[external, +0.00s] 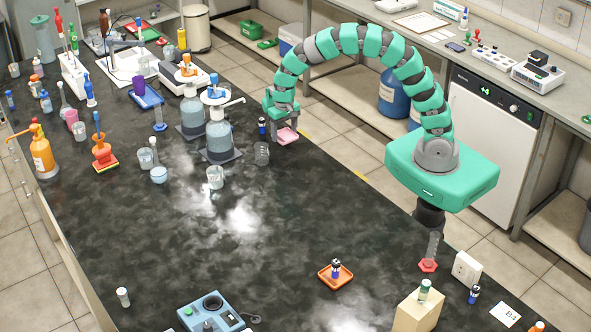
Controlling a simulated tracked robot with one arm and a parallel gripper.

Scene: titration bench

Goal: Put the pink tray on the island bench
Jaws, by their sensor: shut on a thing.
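My gripper (284,128) is at the right edge of the dark island bench (230,270), at the end of the arched green and grey arm. It is shut on the pink tray (287,136), a small square piece just below the fingers. I cannot tell whether the tray touches the bench top or hangs slightly above it. The fingertips are too small to make out clearly.
A glass beaker (262,154) and a dark blue-capped vial (262,127) stand close left of my gripper. Two large dispenser bottles (219,135) stand further left. An orange tray (335,276) holds a vial nearer the front. The bench's middle is largely clear.

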